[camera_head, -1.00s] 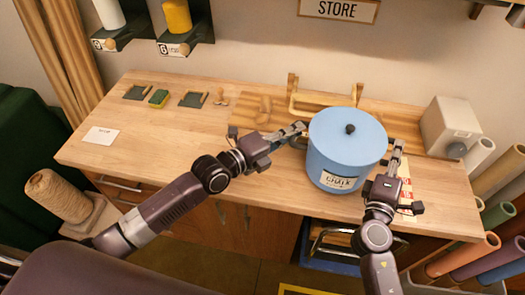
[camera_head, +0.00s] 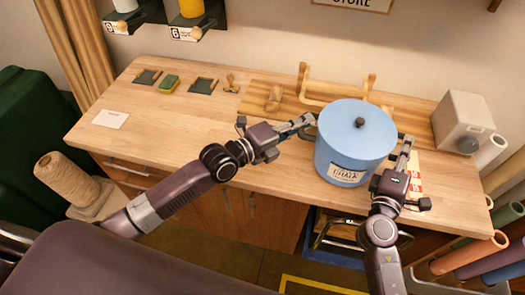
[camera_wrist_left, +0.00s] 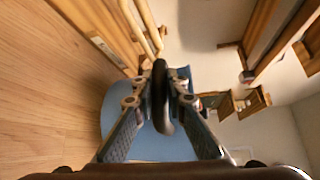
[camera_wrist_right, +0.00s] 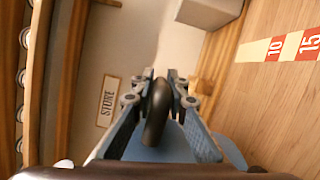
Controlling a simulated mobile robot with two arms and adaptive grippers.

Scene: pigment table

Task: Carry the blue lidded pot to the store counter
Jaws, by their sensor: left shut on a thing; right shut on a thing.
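The blue lidded pot (camera_head: 352,150) has a dark knob on its lid and a label reading "CHALK" on its front. It is upright over the wooden counter (camera_head: 180,130), near its front edge; I cannot tell if its base touches. My left gripper (camera_head: 308,122) is shut on the dark handle at the pot's left side; the handle (camera_wrist_left: 160,95) stands between the fingers in the left wrist view. My right gripper (camera_head: 405,146) is shut on the right-side handle (camera_wrist_right: 157,110), seen in the right wrist view. The STORE sign (camera_wrist_right: 108,101) is on the wall behind.
A wooden rack (camera_head: 335,95) stands behind the pot. A grey-white box (camera_head: 462,122) is at the counter's right end. A red-marked strip (camera_head: 414,168) lies right of the pot. The counter's left middle is clear.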

